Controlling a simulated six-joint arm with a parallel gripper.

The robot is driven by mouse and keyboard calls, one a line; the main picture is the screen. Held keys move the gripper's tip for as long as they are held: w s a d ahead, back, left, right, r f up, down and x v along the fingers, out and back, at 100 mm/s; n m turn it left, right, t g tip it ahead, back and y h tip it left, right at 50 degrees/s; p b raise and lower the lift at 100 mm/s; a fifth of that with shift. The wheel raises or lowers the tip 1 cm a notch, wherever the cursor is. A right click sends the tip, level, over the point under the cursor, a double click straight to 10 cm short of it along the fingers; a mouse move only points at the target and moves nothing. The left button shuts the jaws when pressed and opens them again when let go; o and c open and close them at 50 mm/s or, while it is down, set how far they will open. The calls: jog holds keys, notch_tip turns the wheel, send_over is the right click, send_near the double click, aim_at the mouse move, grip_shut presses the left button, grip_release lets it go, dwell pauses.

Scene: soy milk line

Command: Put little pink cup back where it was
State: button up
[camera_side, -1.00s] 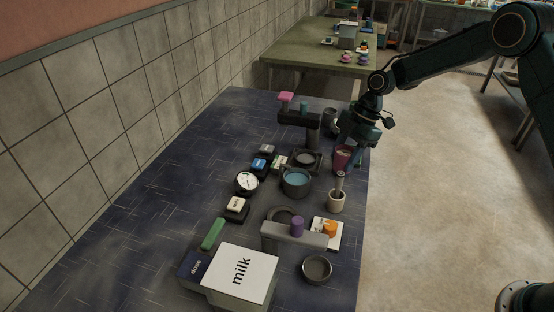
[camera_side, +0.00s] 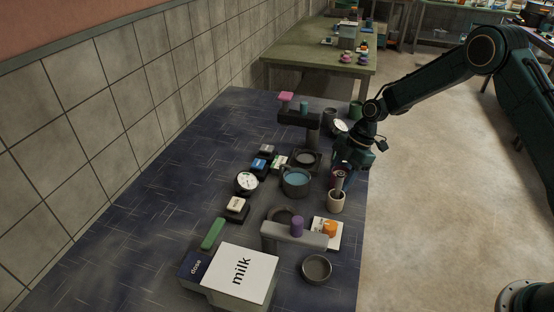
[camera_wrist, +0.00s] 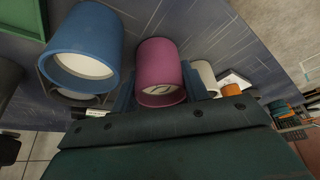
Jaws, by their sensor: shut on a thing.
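The little pink cup (camera_wrist: 160,62) sits between the two fingers of my gripper (camera_wrist: 160,92) in the wrist view. My gripper is shut on it. In the side view my gripper (camera_side: 343,170) is low at the right edge of the dark blue table, and the pink cup (camera_side: 337,180) shows only in part below it. The cup is just behind the cream cup (camera_side: 336,203) with a grey stick in it. I cannot tell whether the cup touches the table.
The blue-filled pot (camera_side: 296,183) stands close to the left. A grey stand with a purple knob (camera_side: 297,227) and a card with an orange piece (camera_side: 330,229) are in front.

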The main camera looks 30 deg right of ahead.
jog(key=shift+f, duration=0.1)
jog(key=o, duration=1.1)
jog(key=v, duration=1.2)
